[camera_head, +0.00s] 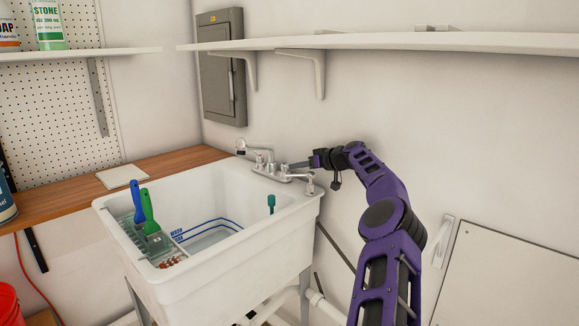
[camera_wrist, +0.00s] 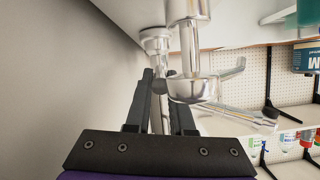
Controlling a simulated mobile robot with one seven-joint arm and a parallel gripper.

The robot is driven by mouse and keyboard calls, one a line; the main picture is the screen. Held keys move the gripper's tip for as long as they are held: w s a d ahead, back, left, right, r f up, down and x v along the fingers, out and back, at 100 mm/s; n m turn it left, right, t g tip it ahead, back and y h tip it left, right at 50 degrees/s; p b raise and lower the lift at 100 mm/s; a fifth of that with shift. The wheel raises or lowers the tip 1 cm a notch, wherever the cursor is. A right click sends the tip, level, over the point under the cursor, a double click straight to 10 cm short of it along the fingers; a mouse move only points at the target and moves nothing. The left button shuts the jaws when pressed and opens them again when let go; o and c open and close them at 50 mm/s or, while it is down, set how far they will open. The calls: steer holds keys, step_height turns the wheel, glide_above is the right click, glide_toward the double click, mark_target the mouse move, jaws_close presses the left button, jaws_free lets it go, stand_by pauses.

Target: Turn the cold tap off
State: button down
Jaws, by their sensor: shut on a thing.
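A chrome tap set (camera_head: 270,168) stands on the back rim of the white sink (camera_head: 275,240), with a spout and handles. My gripper (camera_head: 292,165) reaches in from the right, at the handle nearest my arm. In the wrist view, the two dark fingers of my gripper (camera_wrist: 160,78) are closed around a slim chrome tap handle (camera_wrist: 159,115). A round chrome tap part (camera_wrist: 194,89) sits just right of the fingers. No hot or cold marking is readable, and I cannot tell whether water runs.
A blue and a green scraper (camera_head: 149,212) stand in a grey tray on the sink's left side. A wooden counter (camera_head: 60,205) lies to the left. A white shelf (camera_head: 420,42) runs along the wall above my arm. A white panel (camera_head: 515,280) is at the lower right.

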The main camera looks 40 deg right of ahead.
steer(key=shift+f, duration=0.1)
stand_by(0.3)
steer(key=c, duration=0.8)
jaws_free()
steer(key=shift+d, duration=0.1)
steer(key=b+v, duration=0.1)
steer(key=v, duration=1.6)
steer(key=shift+s+d, duration=0.15)
steer(key=shift+d, duration=0.05)
